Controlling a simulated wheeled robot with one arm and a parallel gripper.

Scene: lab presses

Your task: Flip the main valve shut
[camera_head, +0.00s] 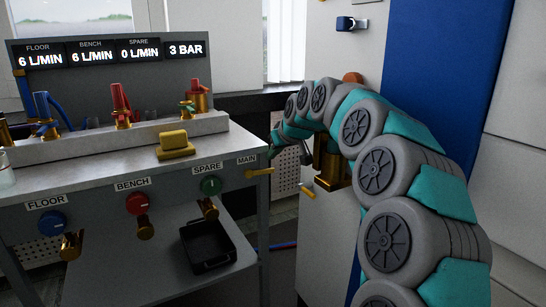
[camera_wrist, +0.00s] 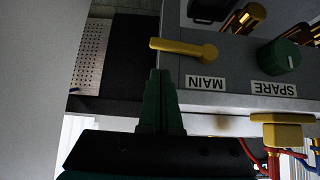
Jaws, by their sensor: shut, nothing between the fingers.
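The main valve is a yellow lever (camera_head: 260,172) at the right end of the bench's front panel, beside the MAIN label (camera_head: 246,160). It lies about level, with its handle pointing right past the panel's edge. In the wrist view, which shows the panel upside down, the lever (camera_wrist: 183,48) has its handle pointing left. My gripper (camera_wrist: 160,73) shows there as dark green fingers, closed together and empty. The fingertips are just below the handle in that picture, with a small gap showing. In the head view, my arm's far end is close to the bench's right edge.
The display (camera_head: 110,52) reads floor 6, bench 6, spare 0 L/MIN and 3 BAR. Blue floor (camera_head: 53,222), red bench (camera_head: 137,203) and green spare (camera_head: 210,185) knobs sit left of the lever. A yellow block (camera_head: 174,144) is on the top. A black tray (camera_head: 207,246) sits below.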

